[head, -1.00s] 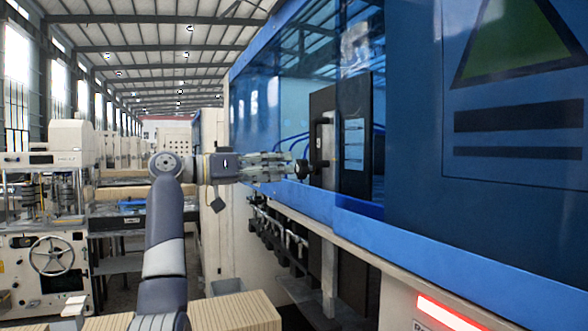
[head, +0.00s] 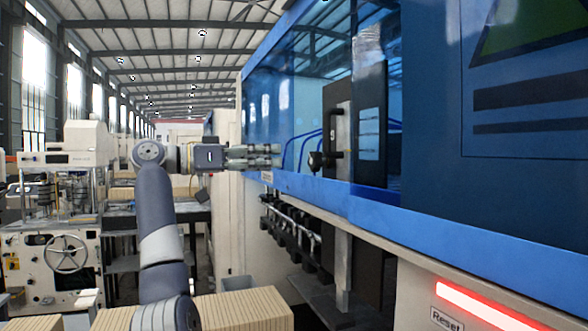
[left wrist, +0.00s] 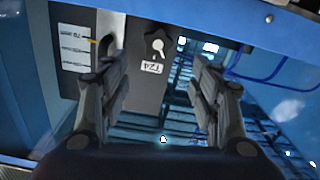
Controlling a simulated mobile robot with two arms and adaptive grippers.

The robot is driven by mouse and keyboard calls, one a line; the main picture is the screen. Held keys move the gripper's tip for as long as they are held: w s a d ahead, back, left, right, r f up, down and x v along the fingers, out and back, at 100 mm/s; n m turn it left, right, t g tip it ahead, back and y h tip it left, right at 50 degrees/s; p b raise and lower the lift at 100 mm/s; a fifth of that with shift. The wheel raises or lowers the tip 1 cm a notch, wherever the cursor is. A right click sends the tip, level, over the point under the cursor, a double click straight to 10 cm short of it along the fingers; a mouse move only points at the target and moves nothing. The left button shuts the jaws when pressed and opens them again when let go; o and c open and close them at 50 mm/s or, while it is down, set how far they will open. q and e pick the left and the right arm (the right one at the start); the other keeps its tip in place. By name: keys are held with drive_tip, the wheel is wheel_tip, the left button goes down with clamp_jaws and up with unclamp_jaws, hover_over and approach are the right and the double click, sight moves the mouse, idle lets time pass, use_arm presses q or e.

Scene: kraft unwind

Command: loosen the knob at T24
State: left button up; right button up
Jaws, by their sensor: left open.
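The black knob (head: 318,161) sits on a dark panel (head: 338,112) of the blue machine, below an upright handle. In the left wrist view the knob (left wrist: 157,43) shows a pale marking on its face, with a white T24 label (left wrist: 152,68) beside it. My left gripper (head: 274,155) is open and empty, to the left of the knob in the head view, with a clear gap between them. In the left wrist view its two fingers (left wrist: 157,85) stand apart, with the label and knob between and beyond their tips. My right gripper is not in view.
Wooden slatted boxes (head: 245,308) stand low in front.

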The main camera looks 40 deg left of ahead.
sight(311, 157)
use_arm(q)
drive_tip(key=shift+m, duration=0.8)
drive_tip(key=p+x, duration=0.1)
drive_tip(key=x, duration=0.2)
drive_tip(key=p+x, duration=0.1)
drive_tip(key=x, duration=0.3)
drive_tip(key=p+x, duration=0.1)
drive_tip(key=x, duration=0.3)
drive_tip(key=shift+d+r+p, duration=0.15)
drive_tip(key=shift+d+p, duration=0.15)
drive_tip(key=shift+p, duration=0.05)
drive_tip(key=shift+w+d, duration=0.2)
drive_tip(key=shift+w, duration=0.25)
drive_tip(key=shift+s, duration=0.1)
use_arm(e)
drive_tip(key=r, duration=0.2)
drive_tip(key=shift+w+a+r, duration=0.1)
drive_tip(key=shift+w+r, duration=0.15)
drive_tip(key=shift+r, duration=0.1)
use_arm(q)
drive_tip(key=c, duration=1)
